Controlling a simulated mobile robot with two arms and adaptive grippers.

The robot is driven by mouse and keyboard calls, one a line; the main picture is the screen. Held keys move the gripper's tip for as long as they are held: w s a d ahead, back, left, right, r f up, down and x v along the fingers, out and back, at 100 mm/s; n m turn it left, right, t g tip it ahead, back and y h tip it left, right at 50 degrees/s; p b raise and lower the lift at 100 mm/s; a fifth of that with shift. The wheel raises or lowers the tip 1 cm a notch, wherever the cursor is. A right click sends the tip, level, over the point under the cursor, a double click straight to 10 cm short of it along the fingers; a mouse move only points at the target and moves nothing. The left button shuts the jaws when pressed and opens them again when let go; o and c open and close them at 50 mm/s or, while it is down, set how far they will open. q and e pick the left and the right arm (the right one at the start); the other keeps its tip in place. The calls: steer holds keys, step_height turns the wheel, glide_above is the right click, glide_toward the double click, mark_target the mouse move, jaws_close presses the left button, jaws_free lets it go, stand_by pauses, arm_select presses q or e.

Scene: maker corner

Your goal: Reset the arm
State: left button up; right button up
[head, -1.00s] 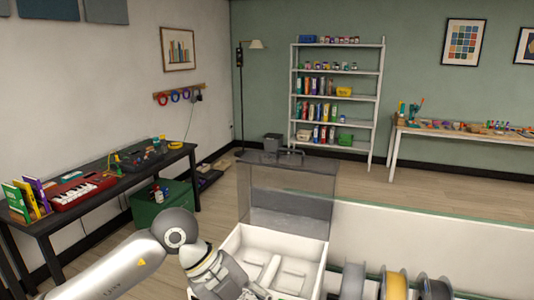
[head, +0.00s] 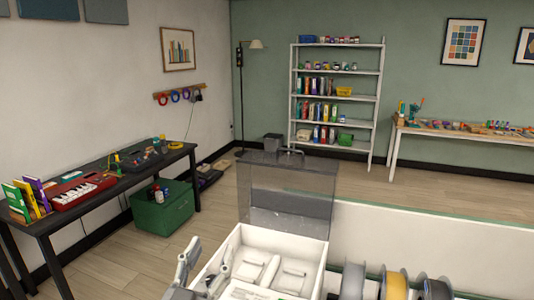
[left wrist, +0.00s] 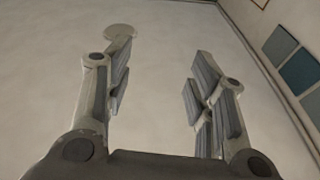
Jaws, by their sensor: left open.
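My left gripper (head: 207,268) is low in the head view, left of centre, with its fingers pointing up. It is just left of the open white case and partly overlaps its left edge in the picture. I cannot tell whether they touch. In the left wrist view the two grey fingers (left wrist: 157,90) stand wide apart with nothing between them. Behind them is a plain pale surface with a round disc (left wrist: 120,30). My right gripper is in neither view.
The white case (head: 315,258) has its clear lid (head: 288,185) raised. Several spools (head: 395,285) stand to its right. A black table (head: 95,195) with a red keyboard (head: 82,190) and a green box (head: 165,210) are at left. Open floor lies beyond.

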arm_select(q)
steer(key=s+a+f+n+g+y, duration=0.2)
steer(key=s+a+f+g+y, duration=0.15)
steer(key=f, duration=0.55)
steer(key=s+a+f+n+g+y, duration=0.1)
steer(key=s+a+f+g+y, duration=0.2)
steer(key=f, duration=0.6)
steer(key=s+a+f+m+g+h, duration=0.1)
steer(key=s+a+f+g, duration=0.1)
steer(key=s+f+g, duration=0.6)
steer(key=s+a+f+g+h, duration=0.1)
steer(key=s+f+g, duration=0.3)
steer(key=s, duration=0.9)
step_height(320, 180, down, 25)
steer(key=s+a+f+g, duration=0.1)
steer(key=s+a+f, duration=0.2)
steer(key=s+f, duration=1.4)
steer(key=shift+f+y, duration=0.35)
steer(key=shift+f, duration=0.2)
